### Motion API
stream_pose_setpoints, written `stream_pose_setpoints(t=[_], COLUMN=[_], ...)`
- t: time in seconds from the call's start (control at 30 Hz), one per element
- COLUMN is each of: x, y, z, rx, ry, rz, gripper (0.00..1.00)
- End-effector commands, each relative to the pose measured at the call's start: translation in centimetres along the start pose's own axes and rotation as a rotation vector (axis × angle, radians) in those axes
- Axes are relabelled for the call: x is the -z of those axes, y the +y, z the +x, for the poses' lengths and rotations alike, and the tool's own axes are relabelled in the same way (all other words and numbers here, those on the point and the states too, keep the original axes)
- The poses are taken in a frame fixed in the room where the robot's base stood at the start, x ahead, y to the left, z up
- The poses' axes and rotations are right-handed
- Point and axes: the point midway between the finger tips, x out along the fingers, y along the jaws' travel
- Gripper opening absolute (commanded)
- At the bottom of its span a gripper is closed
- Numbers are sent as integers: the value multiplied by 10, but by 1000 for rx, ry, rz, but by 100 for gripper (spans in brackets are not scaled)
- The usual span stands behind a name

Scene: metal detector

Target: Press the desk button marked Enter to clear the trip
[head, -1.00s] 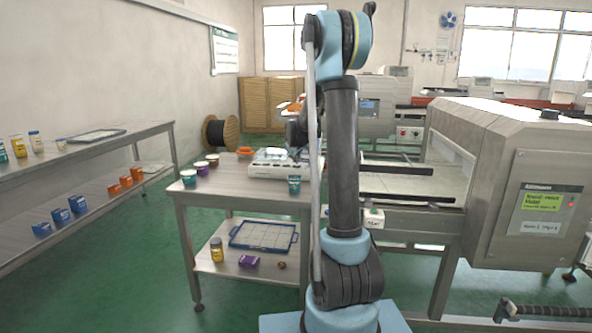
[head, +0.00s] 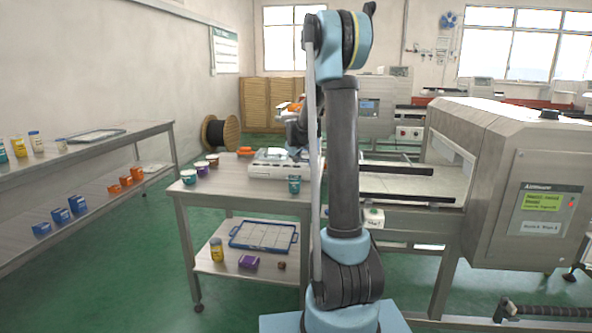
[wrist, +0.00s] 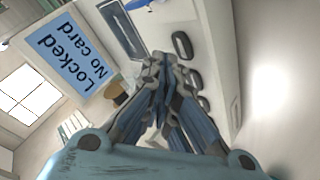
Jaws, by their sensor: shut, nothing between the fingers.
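In the wrist view my gripper (wrist: 158,60) is shut and empty, its fingertips together close to a pale panel (wrist: 228,60). Several dark oval buttons (wrist: 182,45) run down this panel just right of the fingertips. No Enter marking is readable, and I cannot tell whether the fingertips touch the panel. A blue screen (wrist: 68,55) reading "Locked No card" is at the upper left. In the head view a white desk device (head: 280,160) sits on the metal table (head: 235,190). My gripper is mostly hidden behind my arm there, near the back of that table.
The metal detector (head: 500,150) stands at the right, with a lit green display (head: 541,201) and a conveyor. A shelf bench (head: 90,150) is at the left. Green floor lies free between bench and table.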

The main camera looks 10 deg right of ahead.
Motion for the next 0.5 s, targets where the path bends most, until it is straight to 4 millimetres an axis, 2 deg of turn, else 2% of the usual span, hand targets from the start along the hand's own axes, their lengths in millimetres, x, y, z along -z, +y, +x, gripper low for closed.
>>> stream_pose_setpoints(t=[0.5], x=[-4], y=[-4], z=[4], rx=[0], ry=[0], rz=[0], gripper=[0])
